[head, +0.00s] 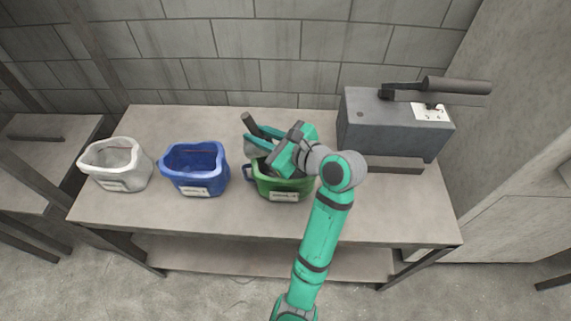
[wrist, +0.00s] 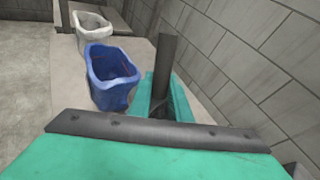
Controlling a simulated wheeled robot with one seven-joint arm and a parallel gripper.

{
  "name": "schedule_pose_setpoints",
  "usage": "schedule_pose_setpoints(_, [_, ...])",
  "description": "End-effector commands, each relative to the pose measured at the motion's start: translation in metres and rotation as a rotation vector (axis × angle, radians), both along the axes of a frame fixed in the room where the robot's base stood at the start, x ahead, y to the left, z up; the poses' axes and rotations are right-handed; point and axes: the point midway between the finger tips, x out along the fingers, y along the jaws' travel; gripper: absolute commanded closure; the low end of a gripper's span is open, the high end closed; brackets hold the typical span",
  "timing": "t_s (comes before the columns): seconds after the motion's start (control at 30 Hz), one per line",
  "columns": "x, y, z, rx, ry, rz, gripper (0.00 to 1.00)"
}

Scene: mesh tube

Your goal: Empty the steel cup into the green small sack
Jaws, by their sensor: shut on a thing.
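The green small sack (head: 285,188) stands upright and open at the middle of the table, with a white label on its front. My gripper (head: 262,140) is over its back left rim, and my arm hides much of its opening. The gripper is shut on a dark grey bar (head: 251,124), which looks like the steel cup's handle and sticks up past the fingers. In the wrist view this bar (wrist: 165,75) stands between the teal fingers. A pale grey patch just below the fingers may be the cup's body. The cup's mouth and contents are hidden.
A blue sack (head: 194,170) and a white sack (head: 114,165) stand open to the left. A dark grey machine (head: 385,130) with a lever stands at the back right. A block wall is behind the table. The table's front right (head: 400,215) is clear.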

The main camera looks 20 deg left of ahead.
Motion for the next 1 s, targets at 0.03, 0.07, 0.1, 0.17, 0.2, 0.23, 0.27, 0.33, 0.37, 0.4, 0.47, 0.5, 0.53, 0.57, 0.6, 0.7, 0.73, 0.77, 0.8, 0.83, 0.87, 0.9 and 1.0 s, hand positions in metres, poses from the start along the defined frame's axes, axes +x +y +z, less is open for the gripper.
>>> schedule_pose_setpoints(0.03, [0.001, -0.002, 0.000, 0.023, 0.008, -0.002, 1.00])
schedule_pose_setpoints(0.07, [0.001, -0.003, 0.001, 0.040, 0.012, -0.003, 1.00])
schedule_pose_setpoints(0.1, [0.003, -0.008, -0.002, 0.061, 0.022, -0.003, 1.00])
schedule_pose_setpoints(0.17, [0.005, -0.015, -0.005, 0.099, 0.033, -0.003, 1.00])
schedule_pose_setpoints(0.2, [0.006, -0.019, -0.007, 0.124, 0.041, -0.004, 1.00])
schedule_pose_setpoints(0.23, [0.007, -0.022, -0.007, 0.142, 0.044, -0.003, 1.00])
schedule_pose_setpoints(0.27, [0.007, -0.023, -0.008, 0.153, 0.046, -0.002, 1.00])
schedule_pose_setpoints(0.33, [0.008, -0.028, -0.010, 0.183, 0.056, -0.003, 1.00])
schedule_pose_setpoints(0.37, [0.008, -0.027, -0.009, 0.191, 0.055, 0.000, 1.00])
schedule_pose_setpoints(0.4, [0.008, -0.027, -0.008, 0.195, 0.056, 0.001, 1.00])
schedule_pose_setpoints(0.47, [0.008, -0.028, -0.008, 0.200, 0.058, -0.001, 1.00])
schedule_pose_setpoints(0.5, [0.008, -0.028, -0.008, 0.205, 0.058, 0.000, 1.00])
schedule_pose_setpoints(0.53, [0.009, -0.029, -0.008, 0.207, 0.059, -0.001, 1.00])
schedule_pose_setpoints(0.57, [0.009, -0.029, -0.008, 0.211, 0.061, -0.001, 1.00])
schedule_pose_setpoints(0.6, [0.009, -0.029, -0.008, 0.216, 0.062, -0.001, 1.00])
schedule_pose_setpoints(0.7, [0.009, -0.030, -0.007, 0.230, 0.066, 0.000, 1.00])
schedule_pose_setpoints(0.73, [0.009, -0.031, -0.007, 0.236, 0.068, -0.001, 1.00])
schedule_pose_setpoints(0.77, [0.009, -0.032, -0.007, 0.243, 0.071, -0.001, 1.00])
schedule_pose_setpoints(0.8, [0.010, -0.033, -0.007, 0.255, 0.073, -0.002, 1.00])
schedule_pose_setpoints(0.83, [0.010, -0.033, -0.007, 0.265, 0.078, -0.002, 1.00])
schedule_pose_setpoints(0.87, [0.010, -0.034, -0.007, 0.276, 0.081, -0.001, 1.00])
schedule_pose_setpoints(0.9, [0.011, -0.035, -0.007, 0.291, 0.086, -0.001, 1.00])
schedule_pose_setpoints(1.0, [0.011, -0.039, -0.006, 0.338, 0.101, -0.002, 1.00])
